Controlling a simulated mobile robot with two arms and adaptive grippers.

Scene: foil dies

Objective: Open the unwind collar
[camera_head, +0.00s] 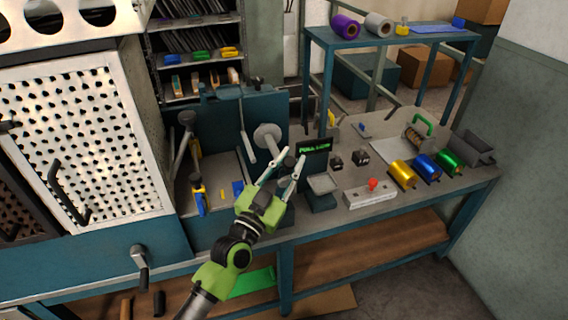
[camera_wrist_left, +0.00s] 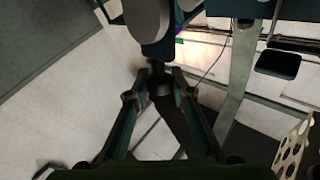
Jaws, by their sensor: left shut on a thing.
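The unwind spindle shows in the head view as a pale grey disc (camera_head: 268,136) on the teal machine (camera_head: 240,112), with a dark knob at its near end that I take for the unwind collar (camera_head: 287,158). My left gripper (camera_head: 285,160) reaches up to it from below. Its two fingers stand on either side of the knob and are shut on it. In the left wrist view the fingertips (camera_wrist_left: 160,86) close around the dark knob (camera_wrist_left: 159,89), just below the grey disc (camera_wrist_left: 148,18). The fingers partly hide the knob. My right gripper is in neither view.
A small display with green text (camera_head: 314,146) and a scale (camera_head: 322,184) stand close right of the gripper. A white block (camera_head: 369,196) with a red knob, and gold (camera_head: 403,174), blue (camera_head: 427,167) and green (camera_head: 447,161) foil rolls lie farther right. A perforated cabinet (camera_head: 80,140) stands left.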

